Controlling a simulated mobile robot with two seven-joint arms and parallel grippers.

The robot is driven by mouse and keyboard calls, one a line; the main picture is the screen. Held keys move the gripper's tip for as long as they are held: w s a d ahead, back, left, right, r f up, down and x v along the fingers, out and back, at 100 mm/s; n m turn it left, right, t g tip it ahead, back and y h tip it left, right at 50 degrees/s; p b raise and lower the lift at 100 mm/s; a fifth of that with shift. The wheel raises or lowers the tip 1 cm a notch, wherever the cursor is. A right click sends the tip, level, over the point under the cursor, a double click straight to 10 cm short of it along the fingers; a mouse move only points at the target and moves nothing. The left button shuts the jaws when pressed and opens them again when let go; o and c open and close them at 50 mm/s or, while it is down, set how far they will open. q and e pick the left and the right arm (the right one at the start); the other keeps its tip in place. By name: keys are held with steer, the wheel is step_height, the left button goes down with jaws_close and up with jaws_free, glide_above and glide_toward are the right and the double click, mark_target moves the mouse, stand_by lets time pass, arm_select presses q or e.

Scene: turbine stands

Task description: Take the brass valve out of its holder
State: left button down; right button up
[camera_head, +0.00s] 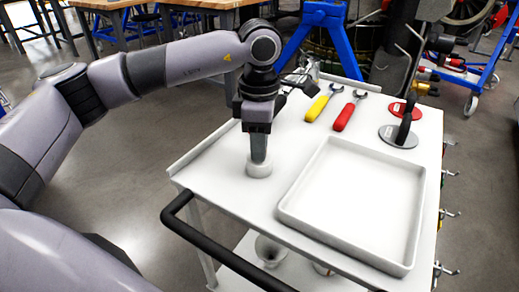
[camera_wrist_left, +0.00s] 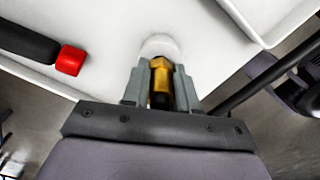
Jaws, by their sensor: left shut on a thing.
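The brass valve (camera_wrist_left: 160,82) shows in the left wrist view between the two grey fingers of my left gripper (camera_wrist_left: 160,88), which is shut on it. In the head view my left gripper (camera_head: 258,156) points straight down at the small white round holder (camera_head: 259,170) on the cart top, and its fingers hide the valve. The holder also shows just beyond the valve in the left wrist view (camera_wrist_left: 158,45). I cannot tell how deep the valve sits in the holder. My right gripper is not in view.
The white cart top (camera_head: 222,165) carries an empty white tray (camera_head: 350,205) right of the holder. A yellow-handled tool (camera_head: 317,108), a red-handled tool (camera_head: 344,116) and dark upright pieces on round bases (camera_head: 398,137) lie behind. A black handle (camera_head: 215,247) runs along the near edge.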

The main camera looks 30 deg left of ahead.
arm_select(q)
steer(key=shift+r+p, duration=0.3)
steer(key=shift+r, duration=0.25)
steer(key=shift+r+p, duration=1.3)
steer(key=shift+r, duration=0.6)
steer(key=shift+s+f, duration=0.1)
